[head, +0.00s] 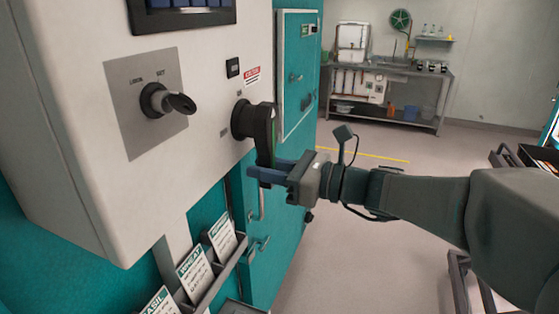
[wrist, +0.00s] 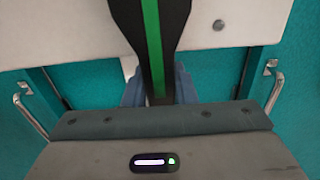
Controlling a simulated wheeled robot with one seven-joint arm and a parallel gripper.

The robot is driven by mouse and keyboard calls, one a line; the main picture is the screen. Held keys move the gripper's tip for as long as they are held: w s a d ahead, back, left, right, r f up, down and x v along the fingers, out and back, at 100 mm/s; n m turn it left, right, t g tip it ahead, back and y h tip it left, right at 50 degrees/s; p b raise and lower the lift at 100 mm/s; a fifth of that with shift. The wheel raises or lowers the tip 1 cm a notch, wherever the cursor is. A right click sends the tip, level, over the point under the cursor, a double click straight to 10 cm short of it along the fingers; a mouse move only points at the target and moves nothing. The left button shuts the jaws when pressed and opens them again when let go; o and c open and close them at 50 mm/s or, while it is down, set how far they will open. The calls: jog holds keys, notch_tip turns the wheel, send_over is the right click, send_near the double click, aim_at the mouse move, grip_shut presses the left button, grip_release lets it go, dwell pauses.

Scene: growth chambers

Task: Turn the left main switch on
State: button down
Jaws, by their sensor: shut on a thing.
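The left main switch (head: 262,132) is a black rotary handle on the right part of the white control panel (head: 215,60). Its handle points downward in the head view, and a green stripe runs along it. My gripper (head: 268,172) is at the handle's lower end, with its fingers on either side. In the wrist view the black handle with its green stripe (wrist: 153,45) runs down between the blue-grey fingers (wrist: 158,88), which are shut on it. The handle's tip is hidden behind the gripper body.
A key switch (head: 165,100) sits on a grey plate to the left. Labelled seed cards (head: 195,270) stand in a rack below the panel. Teal doors with metal handles (wrist: 30,115) flank the gripper. A workbench (head: 385,90) stands far back, with open floor before it.

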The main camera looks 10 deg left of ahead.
jog(key=shift+r, duration=0.1)
jog(key=c, duration=1.2)
grip_release()
jog(key=shift+s+d, duration=0.1)
jog(key=shift+d, duration=0.45)
jog(key=d+b, duration=0.1)
jog(key=d, duration=0.3)
jog(key=s+d+b, duration=0.1)
jog(key=d, duration=0.3)
jog(key=s+d+b, duration=0.1)
jog(key=d, duration=0.3)
jog(key=shift+s+d, duration=0.25)
